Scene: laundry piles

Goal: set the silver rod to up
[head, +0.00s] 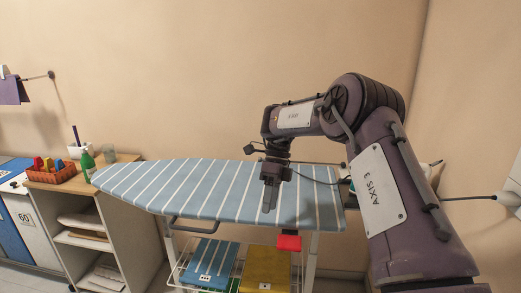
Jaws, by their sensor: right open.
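My right gripper (269,207) hangs fingers-down over the right half of the blue striped ironing board (150,187), in front of the wall. No rod is between its fingers. A thin silver rod (467,198) sticks out roughly level at the far right, with a dark knob and a pale mount at the picture's edge; my right arm hides its left part. Another thin rod (36,77) on the left wall carries a purple cloth. I cannot tell which one is the task's rod. My left gripper is not in view.
A wooden shelf unit (117,230) at left carries a red basket (51,172) and a green bottle (87,160). A red piece (289,242) hangs at the board's front edge. Blue and yellow folded cloths (267,268) lie below. The wall above the board is clear.

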